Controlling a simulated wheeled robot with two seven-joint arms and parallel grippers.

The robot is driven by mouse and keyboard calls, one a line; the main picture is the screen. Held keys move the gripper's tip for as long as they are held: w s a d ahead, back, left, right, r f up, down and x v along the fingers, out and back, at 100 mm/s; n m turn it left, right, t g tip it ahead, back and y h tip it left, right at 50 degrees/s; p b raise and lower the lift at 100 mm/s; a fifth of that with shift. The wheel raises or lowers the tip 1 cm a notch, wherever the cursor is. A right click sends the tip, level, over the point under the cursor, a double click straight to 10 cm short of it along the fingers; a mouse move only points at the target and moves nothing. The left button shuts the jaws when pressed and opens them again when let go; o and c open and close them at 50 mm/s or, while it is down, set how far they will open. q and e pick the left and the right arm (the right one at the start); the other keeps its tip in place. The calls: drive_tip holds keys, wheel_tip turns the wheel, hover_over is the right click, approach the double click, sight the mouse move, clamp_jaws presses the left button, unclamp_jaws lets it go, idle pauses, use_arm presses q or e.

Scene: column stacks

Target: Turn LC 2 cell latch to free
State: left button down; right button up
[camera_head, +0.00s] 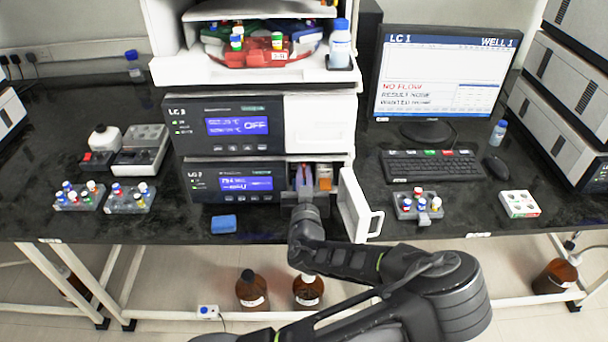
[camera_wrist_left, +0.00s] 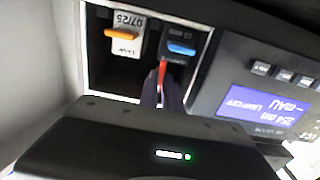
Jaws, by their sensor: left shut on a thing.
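The LC 2 module (camera_head: 196,185) is the lower of two stacked units, with its front door (camera_head: 353,205) swung open. In the left wrist view, its open bay holds a cell with a blue handle (camera_wrist_left: 181,48) and a narrow red latch (camera_wrist_left: 162,76). Beside the cell is a lamp unit (camera_wrist_left: 128,44) with an orange handle. My left gripper (camera_head: 302,183) reaches into the bay. Its fingers (camera_wrist_left: 161,98) are shut on the red latch, which points down between them; the fingers hide its lower end. My right gripper is not in view.
The open door with its white handle stands close to the right of my left wrist. The LC 3 module (camera_head: 183,130) is directly above. A blue block (camera_head: 224,224) lies on the bench at left. A vial rack (camera_head: 418,207) and keyboard (camera_head: 432,166) are at right.

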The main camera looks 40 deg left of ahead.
use_arm(q)
drive_tip(key=shift+m, duration=0.4)
drive_tip(key=m+b, duration=0.1)
drive_tip(key=m, duration=0.2)
drive_tip(key=m+b, duration=0.1)
drive_tip(key=m, duration=0.8)
drive_tip(key=m+b, duration=0.1)
drive_tip(key=m, duration=0.4)
drive_tip(key=shift+w+d+f+b, duration=0.15)
drive_tip(key=shift+d+f+b, duration=0.1)
drive_tip(key=shift+b, duration=0.1)
drive_tip(key=c, duration=1.5)
unclamp_jaws()
drive_tip(key=shift+c, duration=0.2)
